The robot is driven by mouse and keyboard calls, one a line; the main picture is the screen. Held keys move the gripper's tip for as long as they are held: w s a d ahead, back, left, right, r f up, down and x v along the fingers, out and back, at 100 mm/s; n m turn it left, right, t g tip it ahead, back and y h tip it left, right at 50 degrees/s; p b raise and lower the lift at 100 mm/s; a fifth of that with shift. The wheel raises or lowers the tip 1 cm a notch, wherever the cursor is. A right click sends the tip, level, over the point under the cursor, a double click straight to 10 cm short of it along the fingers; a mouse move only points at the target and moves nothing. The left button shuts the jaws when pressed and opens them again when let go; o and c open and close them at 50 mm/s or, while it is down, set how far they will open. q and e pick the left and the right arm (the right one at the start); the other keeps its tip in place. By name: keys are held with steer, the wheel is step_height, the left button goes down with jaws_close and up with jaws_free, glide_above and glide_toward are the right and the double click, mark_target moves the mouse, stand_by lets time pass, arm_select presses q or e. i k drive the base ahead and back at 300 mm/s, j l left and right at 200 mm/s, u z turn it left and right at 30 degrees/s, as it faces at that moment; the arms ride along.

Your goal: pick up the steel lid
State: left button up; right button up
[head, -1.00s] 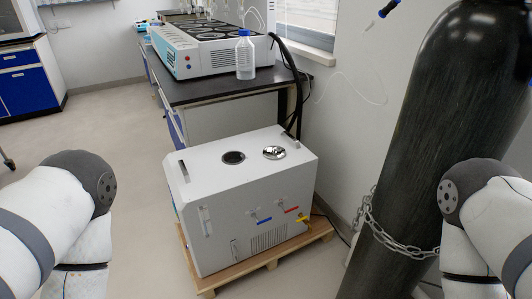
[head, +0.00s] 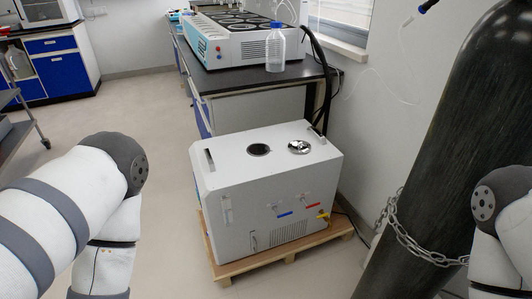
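The steel lid (head: 299,147) is a small shiny disc with a knob. It lies on top of the white box-shaped machine (head: 228,171), to the right of a round dark opening (head: 258,150). Nothing covers the lid in the head view. My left arm shows at the left and my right arm at the right edge, both well apart from the machine. Neither gripper shows in the head view.
The machine stands on a wooden pallet (head: 281,261). Behind it is a dark-topped bench (head: 222,84) with a multi-place distiller (head: 245,48) and a clear bottle (head: 275,50). A black gas cylinder (head: 452,130) with a chain (head: 415,247) stands at the right. Floor is clear at left.

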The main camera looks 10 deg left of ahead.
mark_target(297, 146)
steer(key=i+j+u, duration=0.15)
steer(key=i, duration=0.2)
steer(key=i+l+u, duration=0.2)
steer(key=i, duration=0.25)
steer(key=i+l+u, duration=0.2)
steer(key=i, duration=0.2)
steer(key=i+l+u, duration=0.2)
steer(key=i, duration=0.2)
steer(key=j, duration=0.1)
